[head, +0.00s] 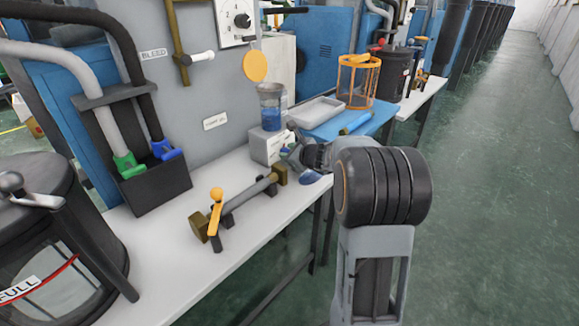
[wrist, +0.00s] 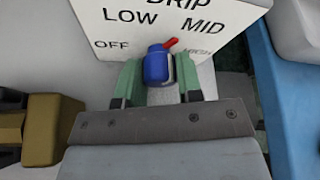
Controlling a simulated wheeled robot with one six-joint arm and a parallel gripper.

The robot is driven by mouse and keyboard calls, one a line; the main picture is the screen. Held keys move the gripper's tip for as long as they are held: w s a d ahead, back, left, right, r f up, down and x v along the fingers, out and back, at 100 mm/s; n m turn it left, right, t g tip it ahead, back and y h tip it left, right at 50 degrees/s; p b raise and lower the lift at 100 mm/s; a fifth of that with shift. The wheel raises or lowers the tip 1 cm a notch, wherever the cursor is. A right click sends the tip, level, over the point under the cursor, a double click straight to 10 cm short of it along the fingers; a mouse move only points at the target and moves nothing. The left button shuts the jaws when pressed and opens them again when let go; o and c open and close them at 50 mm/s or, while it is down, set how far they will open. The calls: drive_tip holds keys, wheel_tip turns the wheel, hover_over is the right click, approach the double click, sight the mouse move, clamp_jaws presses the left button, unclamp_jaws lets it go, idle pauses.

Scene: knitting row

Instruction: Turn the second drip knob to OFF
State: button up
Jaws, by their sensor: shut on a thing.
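The drip knob (wrist: 157,66) is blue with a red pointer (wrist: 171,43), seen in the wrist view in front of a white panel (wrist: 125,42) marked DRIP, OFF, LOW, MID and a partly hidden word at right. The pointer slants up and right, toward the MID side and away from OFF. My gripper (wrist: 158,82) is shut on the knob, with a green finger on each side. In the head view my gripper (head: 297,153) is at the right side of a light grey box (head: 266,147) on the bench. The knob cannot be made out there.
A beaker of blue liquid (head: 270,107) stands on the box. A brass-ended bar (head: 245,203) with an orange lever lies on the bench (head: 165,250) in front. A blue mat (head: 352,122), white tray (head: 316,110) and orange cage (head: 357,82) are behind. The floor at right is clear.

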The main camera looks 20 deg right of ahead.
drive_tip(key=shift+a+f+n+t+h+b, duration=0.15)
drive_tip(key=shift+n+t+h+b, duration=0.4)
drive_tip(key=shift+b, duration=1.1)
drive_tip(key=shift+n+g, duration=0.25)
drive_tip(key=o, duration=0.6)
drive_tip(key=shift+o, duration=0.2)
drive_tip(key=shift+s, duration=0.1)
drive_tip(key=p+v, duration=0.1)
drive_tip(key=v, duration=0.3)
drive_tip(key=p+v, duration=0.1)
drive_tip(key=v, duration=0.3)
drive_tip(key=p+v, duration=0.1)
drive_tip(key=v, duration=0.3)
drive_tip(key=shift+d+r, duration=0.2)
drive_tip(key=shift+d, duration=0.1)
drive_tip(key=shift+p+v, duration=0.35)
drive_tip(key=shift+v, duration=0.5)
drive_tip(key=shift+f, duration=0.15)
